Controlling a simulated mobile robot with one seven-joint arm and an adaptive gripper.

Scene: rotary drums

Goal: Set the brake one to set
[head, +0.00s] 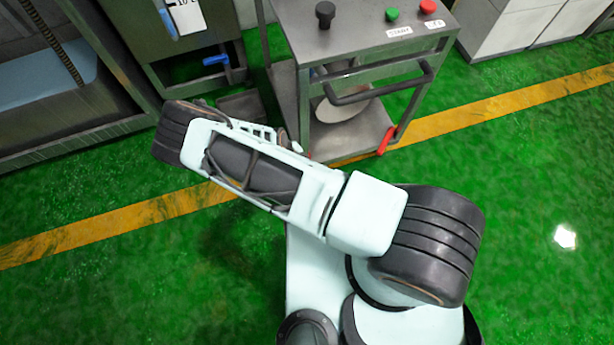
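A red lever (388,140) sticks out at the foot of the metal cart's (352,133) front right leg. It may be a brake, but no label on it can be read. A small red bit also shows low near the cart's front left leg, mostly hidden behind my arm. Which of them is brake one cannot be told. My arm reaches from the lower middle toward the upper left, in front of the cart's left foot. No gripper fingers can be made out.
The cart top carries a black knob (325,14), a green button (392,14) and a red button (428,6). A dark handle bar (378,88) juts from its front. A blue lever (216,60) is on the machine at left. Green floor (540,160) is clear at right.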

